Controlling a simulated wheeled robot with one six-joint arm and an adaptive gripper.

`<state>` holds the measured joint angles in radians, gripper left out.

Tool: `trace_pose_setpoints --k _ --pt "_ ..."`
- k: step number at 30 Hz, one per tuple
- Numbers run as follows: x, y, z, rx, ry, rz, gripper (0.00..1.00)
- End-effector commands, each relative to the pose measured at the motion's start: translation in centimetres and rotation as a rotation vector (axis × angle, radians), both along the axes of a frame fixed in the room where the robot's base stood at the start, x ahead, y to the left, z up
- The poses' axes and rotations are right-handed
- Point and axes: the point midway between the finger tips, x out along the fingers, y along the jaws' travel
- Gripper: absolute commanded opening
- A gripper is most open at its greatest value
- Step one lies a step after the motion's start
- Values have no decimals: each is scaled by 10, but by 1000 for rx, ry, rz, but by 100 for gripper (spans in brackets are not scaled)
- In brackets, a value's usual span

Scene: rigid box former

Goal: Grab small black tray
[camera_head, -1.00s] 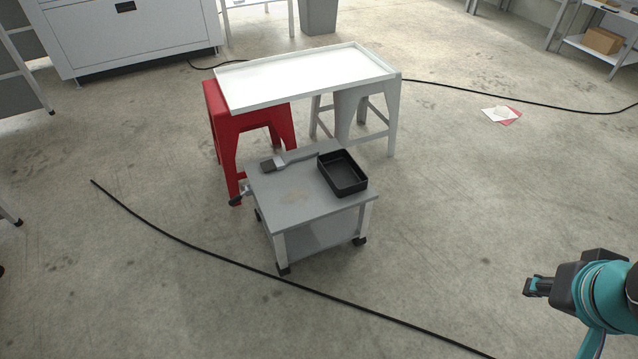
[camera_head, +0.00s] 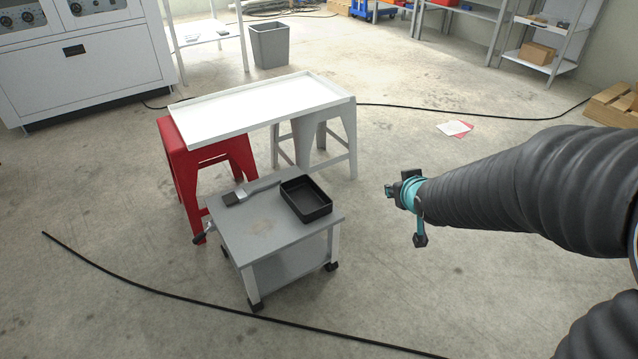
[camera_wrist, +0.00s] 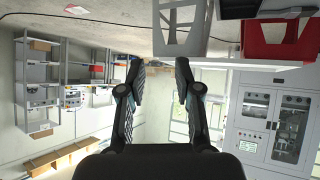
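The small black tray (camera_head: 306,199) is a shallow, open rectangular box. It lies on the right part of the top of a low grey wheeled cart (camera_head: 262,229) in the head view and looks empty. My gripper (camera_head: 389,191) is in the air to the right of the cart, apart from the tray. In the wrist view the two fingers of my gripper (camera_wrist: 158,75) stand well apart with nothing between them. The wrist picture is upside down; a dark shape at its top edge may be the tray, but I cannot tell.
A flat grey-and-dark tool (camera_head: 250,191) lies beside the tray. Behind the cart, a white tray-topped table (camera_head: 265,105) rests on a red stool (camera_head: 181,176) and a grey stool (camera_head: 318,143). A black cable (camera_head: 150,286) crosses the floor in front. Floor right of the cart is clear.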

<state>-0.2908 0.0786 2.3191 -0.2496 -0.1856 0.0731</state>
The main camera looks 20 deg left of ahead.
Motion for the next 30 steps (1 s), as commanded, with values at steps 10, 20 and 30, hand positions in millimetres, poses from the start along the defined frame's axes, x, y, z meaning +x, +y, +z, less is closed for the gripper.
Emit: trace_pose_setpoints --k 10,20,30 --pt "26 126 -106 127 -114 271 33" --pt "7 195 -166 254 -169 430 33" --pt "26 228 -185 271 -175 449 33"
